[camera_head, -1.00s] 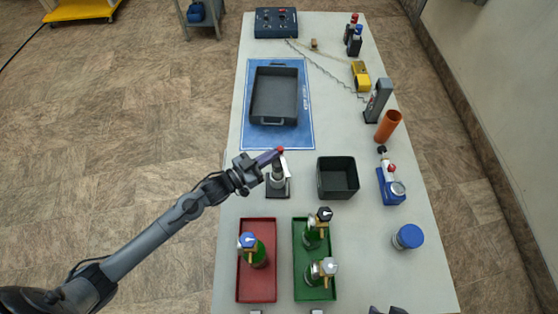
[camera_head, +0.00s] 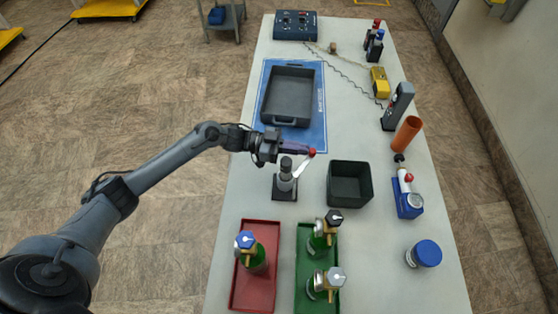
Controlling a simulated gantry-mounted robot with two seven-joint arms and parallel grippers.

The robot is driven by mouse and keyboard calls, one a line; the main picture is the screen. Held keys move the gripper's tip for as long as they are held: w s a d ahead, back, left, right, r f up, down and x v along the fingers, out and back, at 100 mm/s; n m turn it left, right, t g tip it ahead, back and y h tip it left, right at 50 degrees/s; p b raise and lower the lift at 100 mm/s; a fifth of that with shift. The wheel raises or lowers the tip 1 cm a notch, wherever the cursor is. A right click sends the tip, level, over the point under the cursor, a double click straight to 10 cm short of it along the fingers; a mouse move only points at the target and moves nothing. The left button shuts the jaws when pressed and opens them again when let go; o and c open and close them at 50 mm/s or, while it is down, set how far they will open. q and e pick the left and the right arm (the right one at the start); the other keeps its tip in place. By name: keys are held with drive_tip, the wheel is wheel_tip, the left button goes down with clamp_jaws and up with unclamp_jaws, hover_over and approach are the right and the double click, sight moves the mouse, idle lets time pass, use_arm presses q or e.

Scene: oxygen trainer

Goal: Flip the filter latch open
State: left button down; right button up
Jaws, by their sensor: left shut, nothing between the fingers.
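The filter unit is a dark and grey cylinder (camera_head: 285,178) standing upright on a dark base plate. Its latch is a white lever (camera_head: 303,167) with a red knob (camera_head: 312,153), leaning up and to the right from the cylinder's top. My left gripper (camera_head: 309,151) reaches in from the left above the filter unit. Its purplish fingers are shut and empty, with their tips at the red knob. They seem to touch the knob, but the contact itself is hard to make out. My right gripper is not in view.
A black open bin (camera_head: 350,200) stands just right of the filter unit. A red tray (camera_head: 240,301) and a green tray (camera_head: 303,304) hold green bottles in front. A dark pan (camera_head: 287,118) lies on a blue mat behind. A blue gauge stand (camera_head: 408,208) is farther right.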

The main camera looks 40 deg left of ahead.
use_arm(q)
drive_tip(key=shift+d, duration=0.2)
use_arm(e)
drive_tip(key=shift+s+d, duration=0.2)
use_arm(q)
drive_tip(key=shift+w, duration=0.1)
drive_tip(key=shift+a, duration=0.1)
drive_tip(key=w+v, duration=0.1)
drive_tip(key=v, duration=1.2)
drive_tip(key=shift+a, duration=0.6)
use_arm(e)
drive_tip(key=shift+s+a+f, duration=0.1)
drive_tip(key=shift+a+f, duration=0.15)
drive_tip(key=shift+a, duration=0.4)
use_arm(q)
drive_tip(key=shift+s, duration=0.1)
